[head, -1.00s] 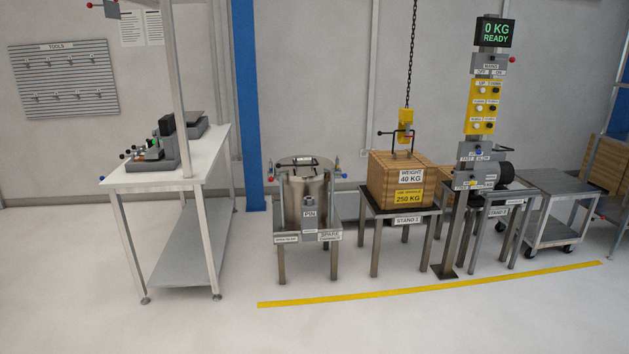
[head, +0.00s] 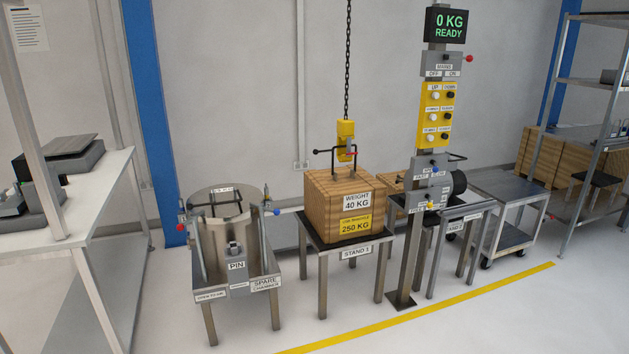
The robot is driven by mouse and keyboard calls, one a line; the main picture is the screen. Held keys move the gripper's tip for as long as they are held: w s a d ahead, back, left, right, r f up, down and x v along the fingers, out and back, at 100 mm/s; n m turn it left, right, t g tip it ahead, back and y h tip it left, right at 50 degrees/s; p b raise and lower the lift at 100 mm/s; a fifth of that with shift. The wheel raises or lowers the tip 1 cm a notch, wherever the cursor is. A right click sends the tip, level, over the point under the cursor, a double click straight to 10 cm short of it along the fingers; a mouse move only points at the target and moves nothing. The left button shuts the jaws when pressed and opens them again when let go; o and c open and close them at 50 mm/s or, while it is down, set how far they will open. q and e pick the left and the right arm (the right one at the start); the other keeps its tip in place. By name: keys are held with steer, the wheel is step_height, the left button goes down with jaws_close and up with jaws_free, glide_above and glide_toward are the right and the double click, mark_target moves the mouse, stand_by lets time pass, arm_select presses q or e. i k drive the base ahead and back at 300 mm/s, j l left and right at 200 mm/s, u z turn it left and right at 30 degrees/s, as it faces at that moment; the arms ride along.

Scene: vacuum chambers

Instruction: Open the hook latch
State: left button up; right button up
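A yellow hook block (head: 346,132) hangs on a dark chain (head: 348,60) in the head view, right of the middle. A small red part (head: 351,154) shows at its lower end; it may be the latch, but it is too small to tell whether it is open or shut. The hook's lower end is at the black handle (head: 318,160) on top of a wooden crate labelled "WEIGHT 40 KG" (head: 335,205). I cannot tell whether the hook is around the handle. Neither of my grippers is in view.
The crate sits on Stand 1 (head: 322,283). A control post (head: 437,110) with a "0 KG READY" display stands to the right. A metal spare chamber (head: 225,235) stands left, beside a white bench (head: 95,190). A yellow line (head: 480,302) crosses open floor in front.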

mark_target(349, 153)
steer(key=i+l, duration=1.05)
steer(key=l, duration=0.15)
steer(key=i+l, duration=0.15)
steer(key=l, duration=0.15)
